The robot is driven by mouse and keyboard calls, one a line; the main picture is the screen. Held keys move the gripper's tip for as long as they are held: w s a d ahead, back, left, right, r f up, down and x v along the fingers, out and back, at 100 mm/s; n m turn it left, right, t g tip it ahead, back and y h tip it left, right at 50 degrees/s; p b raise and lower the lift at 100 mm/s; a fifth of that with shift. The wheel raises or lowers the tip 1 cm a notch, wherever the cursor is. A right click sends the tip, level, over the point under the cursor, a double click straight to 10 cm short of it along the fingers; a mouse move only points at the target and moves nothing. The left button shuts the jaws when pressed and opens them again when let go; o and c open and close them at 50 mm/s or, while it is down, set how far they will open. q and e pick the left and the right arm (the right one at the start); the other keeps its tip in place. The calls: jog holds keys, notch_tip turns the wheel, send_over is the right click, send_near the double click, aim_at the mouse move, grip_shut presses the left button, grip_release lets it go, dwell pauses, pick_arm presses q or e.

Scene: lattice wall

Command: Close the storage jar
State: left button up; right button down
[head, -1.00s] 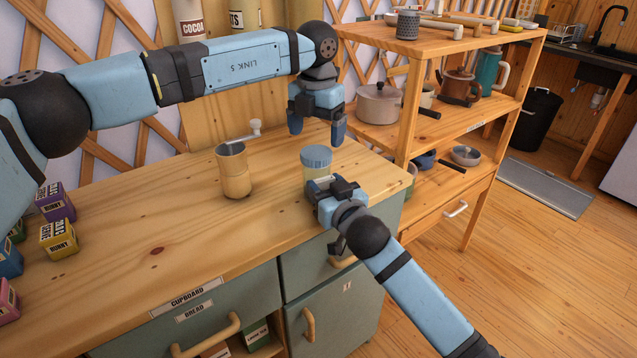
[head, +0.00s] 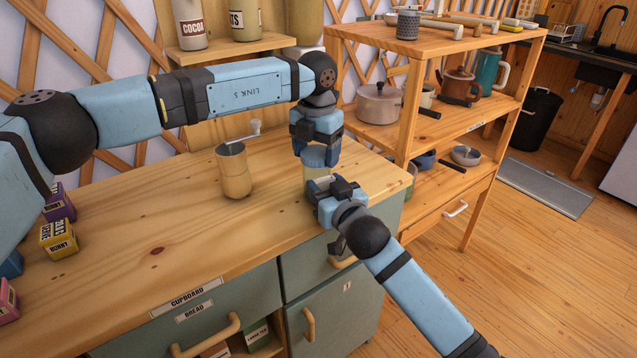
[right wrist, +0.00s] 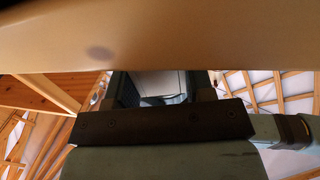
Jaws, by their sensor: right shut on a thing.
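The storage jar (head: 314,171) stands on the wooden counter near its right end, with its blue lid (head: 314,157) on top. My right gripper (head: 322,184) is shut on the jar's body from the front and hides its lower part. My left gripper (head: 317,152) points down from above with its fingers around the lid. I cannot tell whether these fingers are pressed on the lid or still apart from it. In the right wrist view, the dark gripper body fills the middle and the jar is hard to make out.
A wooden grinder with a crank (head: 234,170) stands on the counter (head: 130,260) left of the jar. Small labelled boxes (head: 58,238) sit at the far left. A wooden shelf unit (head: 440,50) with pots stands to the right. The counter's front middle is clear.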

pick_arm(q)
jog(key=shift+m, duration=0.7)
jog(key=o, duration=1.1)
notch_tip(320, 180, up, 12)
pick_arm(e)
jog(key=shift+c, duration=2.1)
grip_release()
